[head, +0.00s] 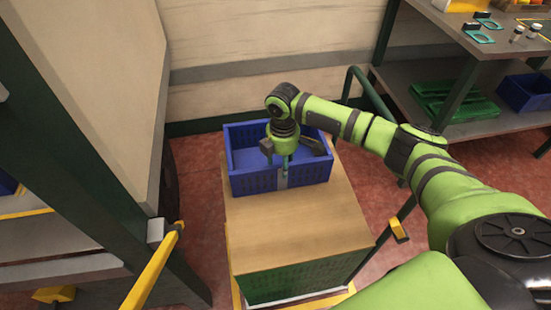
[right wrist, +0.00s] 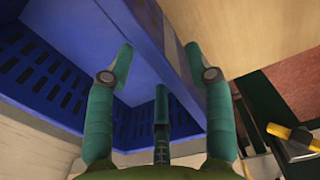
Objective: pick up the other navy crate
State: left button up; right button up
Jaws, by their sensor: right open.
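A navy crate (head: 245,182) stands upright on the wooden top of a cart (head: 295,225). It looks empty inside. My right gripper (head: 283,160) points down at the crate's near wall, by a pale label on that wall. In the right wrist view, my open right gripper (right wrist: 160,65) has its fingers either side of the crate's rim (right wrist: 150,35); contact cannot be told. A second navy crate (head: 524,92) sits on the lower shelf of the rack at the right, away from the gripper. My left gripper is not in view.
Green folded crates (head: 452,102) lie on the rack's shelf at right. A tall dark-framed rack (head: 95,175) stands close at left. A wall is behind the cart. The near part of the cart top is clear. A green rail (head: 362,85) rises beside the cart.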

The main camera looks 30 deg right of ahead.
notch_tip(320, 180, down, 6)
jog(key=shift+s+f, duration=0.1)
jog(key=shift+f, duration=0.05)
grip_shut()
